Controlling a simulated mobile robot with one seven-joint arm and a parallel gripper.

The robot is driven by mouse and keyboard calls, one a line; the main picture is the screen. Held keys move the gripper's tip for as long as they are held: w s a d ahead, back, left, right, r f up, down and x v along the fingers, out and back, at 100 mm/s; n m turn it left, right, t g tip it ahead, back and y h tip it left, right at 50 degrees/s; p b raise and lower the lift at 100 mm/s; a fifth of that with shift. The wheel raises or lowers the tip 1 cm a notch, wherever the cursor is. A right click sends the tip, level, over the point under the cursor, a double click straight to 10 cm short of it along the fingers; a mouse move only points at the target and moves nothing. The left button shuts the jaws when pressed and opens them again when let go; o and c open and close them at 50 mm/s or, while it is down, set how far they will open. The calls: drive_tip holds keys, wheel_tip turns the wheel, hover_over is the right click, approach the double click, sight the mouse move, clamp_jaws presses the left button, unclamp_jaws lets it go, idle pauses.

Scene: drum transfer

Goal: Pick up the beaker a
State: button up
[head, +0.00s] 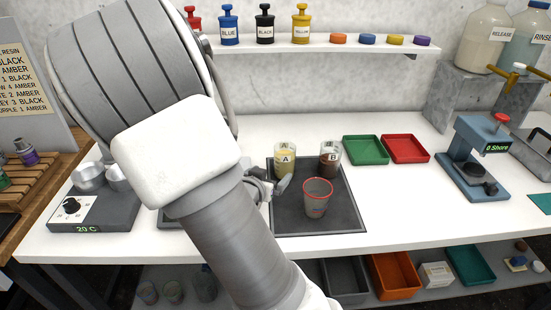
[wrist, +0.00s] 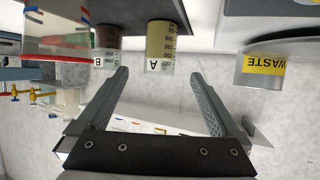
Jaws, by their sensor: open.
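Beaker A (head: 285,161), clear with pale yellow contents, stands upright on the dark mat at centre in the head view. In the wrist view, which is upside down, beaker A (wrist: 161,47) appears ahead, between the lines of my two fingers. My gripper (wrist: 160,75) is open and empty, its fingers apart and short of the beaker. In the head view my arm hides most of the gripper; a fingertip shows just in front of beaker A. I cannot tell the exact gap.
Beaker B (head: 329,160), with brown contents, stands right of beaker A; it also shows in the wrist view (wrist: 106,40). A red-rimmed cup (head: 317,194) stands in front on the mat (head: 345,222). Green (head: 365,150) and red (head: 405,149) trays lie right. A WASTE container (wrist: 262,70) shows in the wrist view.

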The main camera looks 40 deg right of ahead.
sight(282, 163)
drive_tip(key=b+x, duration=0.2)
drive_tip(key=x, duration=1)
drive_tip(key=shift+d+r, duration=0.1)
drive_tip(key=shift+r+b+x, duration=0.15)
drive_tip(key=shift+b+x, duration=0.1)
drive_tip(key=shift+x, duration=1.15)
drive_tip(key=shift+r+b+x, duration=0.15)
drive_tip(key=shift+b+x, duration=0.05)
drive_tip(key=shift+x, duration=1.2)
drive_tip(key=shift+w, duration=0.15)
drive_tip(key=c, duration=1.4)
drive_tip(key=shift+c, duration=0.4)
drive_tip(key=shift+r, duration=0.25)
